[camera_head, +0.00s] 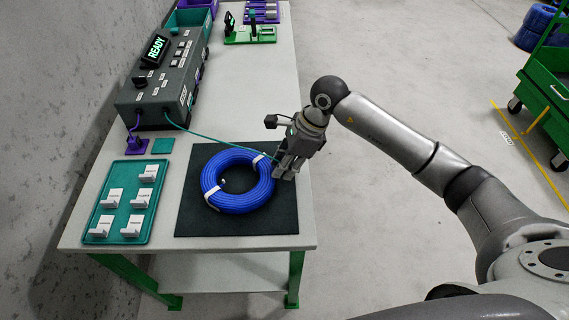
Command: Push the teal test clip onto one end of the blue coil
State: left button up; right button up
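The blue coil (213,180) lies flat on a dark mat (255,221), bound with white ties. A pale cable end (222,183) shows inside its ring. My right gripper (283,174) points down at the coil's right edge, with its fingertips close to the coil; I cannot tell whether they touch. A thin teal lead (222,138) runs from the grey tester (160,88) to these fingers. The teal clip at its end is hidden or too small to make out, and so is the grip on it. My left gripper is out of view.
The tester's screen reads READY. A purple clip (135,145) and an empty teal pad (162,146) lie in front of it. A teal tray (128,228) with several white labelled holders stands left of the mat. A green fixture (250,35) is at the back.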

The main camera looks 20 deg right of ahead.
jog(key=shift+o, duration=0.6)
jog(key=o, duration=0.6)
jog(key=shift+c, duration=0.2)
jog(key=shift+r+p, duration=1.85)
jog(key=shift+r, duration=1.65)
